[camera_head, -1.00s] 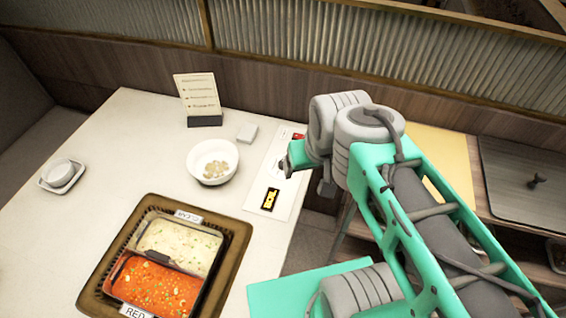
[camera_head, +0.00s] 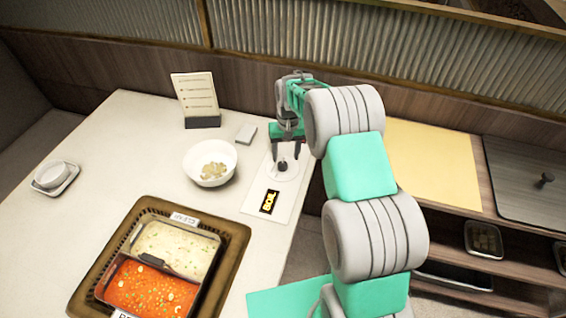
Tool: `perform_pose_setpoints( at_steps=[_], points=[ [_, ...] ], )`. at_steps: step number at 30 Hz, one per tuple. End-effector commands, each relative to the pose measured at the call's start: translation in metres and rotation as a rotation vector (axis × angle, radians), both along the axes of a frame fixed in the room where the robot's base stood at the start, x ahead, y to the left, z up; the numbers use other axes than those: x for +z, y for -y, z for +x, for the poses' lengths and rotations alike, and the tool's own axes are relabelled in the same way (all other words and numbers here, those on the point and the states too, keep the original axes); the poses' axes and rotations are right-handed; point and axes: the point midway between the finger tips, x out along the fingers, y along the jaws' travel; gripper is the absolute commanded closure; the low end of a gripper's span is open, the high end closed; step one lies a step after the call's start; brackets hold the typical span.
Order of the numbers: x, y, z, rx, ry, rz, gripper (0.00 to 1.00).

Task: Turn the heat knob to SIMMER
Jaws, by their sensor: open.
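The heat knob (camera_head: 283,166) is a small dark knob on a pale round dial, on a white panel (camera_head: 254,203) at the table's right edge. A black label with yellow letters, BOIL (camera_head: 269,202), lies on the panel below the dial. No SIMMER label can be seen; my gripper and arm cover the panel's far end. My gripper (camera_head: 285,158) is open and points down, with its two dark fingertips on either side of the knob, just above or around it. I cannot tell whether they touch it.
A two-part pot (camera_head: 165,257) of white and red sauce sits in a brown-framed well (camera_head: 236,250) at the front. A side shelf (camera_head: 440,160) stands right.

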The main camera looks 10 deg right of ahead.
Motion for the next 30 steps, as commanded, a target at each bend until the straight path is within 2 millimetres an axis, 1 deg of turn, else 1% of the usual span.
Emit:
perform_pose_setpoints(
  at_steps=[1,2,4,7,12,15,17,20,26,30],
  points=[
    [0.013,-0.001,0.016,-0.003,0.033,0.001,0.45],
    [0.018,-0.001,0.02,-0.006,0.042,0.003,0.45],
    [0.013,-0.002,0.014,-0.031,0.018,0.005,0.45],
    [0.002,-0.003,0.015,-0.034,0.019,0.005,0.45],
    [-0.031,-0.005,0.015,-0.034,0.02,0.005,0.45],
    [-0.047,-0.005,0.015,-0.034,0.021,0.005,0.45],
    [-0.053,-0.006,0.015,-0.034,0.022,0.005,0.45],
    [-0.058,-0.006,0.016,-0.034,0.024,0.004,0.45],
    [-0.059,-0.006,0.016,-0.034,0.024,0.004,0.45],
    [-0.059,-0.006,0.016,-0.034,0.024,0.004,0.56]
  ],
)
